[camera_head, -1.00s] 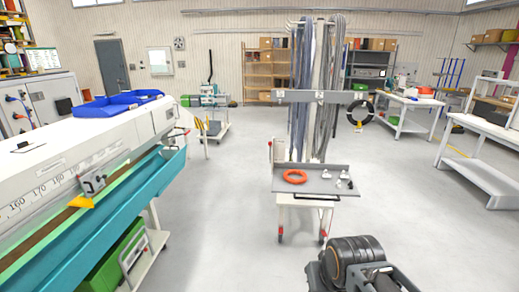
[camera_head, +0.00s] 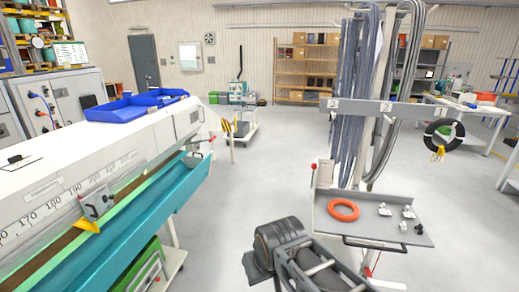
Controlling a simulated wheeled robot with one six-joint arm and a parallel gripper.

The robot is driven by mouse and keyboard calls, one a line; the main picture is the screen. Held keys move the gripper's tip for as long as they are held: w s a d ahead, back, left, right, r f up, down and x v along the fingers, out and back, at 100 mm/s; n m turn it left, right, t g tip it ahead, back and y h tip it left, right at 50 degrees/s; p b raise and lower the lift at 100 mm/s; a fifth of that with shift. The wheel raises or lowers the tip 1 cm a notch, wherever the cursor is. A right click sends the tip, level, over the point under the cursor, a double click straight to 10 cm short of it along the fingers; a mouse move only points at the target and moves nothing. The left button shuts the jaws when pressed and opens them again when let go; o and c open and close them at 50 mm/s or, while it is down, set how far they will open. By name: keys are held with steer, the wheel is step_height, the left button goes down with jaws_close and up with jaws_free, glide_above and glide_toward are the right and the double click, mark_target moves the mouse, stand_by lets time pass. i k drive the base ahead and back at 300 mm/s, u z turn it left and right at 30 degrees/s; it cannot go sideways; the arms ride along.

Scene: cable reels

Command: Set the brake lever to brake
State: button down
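A thin lever with a red knob (camera_head: 313,167) stands upright at the left side of the grey cable cart (camera_head: 420,228). A second red-tipped handle (camera_head: 212,138) sticks out at the far end of the long white measuring bench (camera_head: 105,150). I cannot tell from markings which one is the brake lever. Part of my own dark arm shows at the bottom middle, in front of the cart. My gripper's fingertips do not show, so I cannot see whether it is open or shut.
Grey cable hanks (camera_head: 360,90) hang over the cart. An orange ring (camera_head: 343,209) and small metal parts lie on its tray. A wheeled machine (camera_head: 237,122) stands farther back. Open floor (camera_head: 245,185) lies between bench and cart. A black coil (camera_head: 443,135) hangs at the right.

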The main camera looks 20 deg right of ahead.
mark_target(314, 165)
steer(key=z, duration=0.05)
steer(key=i, duration=2.15)
steer(key=z, duration=0.8)
steer(key=i, duration=0.75)
steer(key=z, duration=0.35)
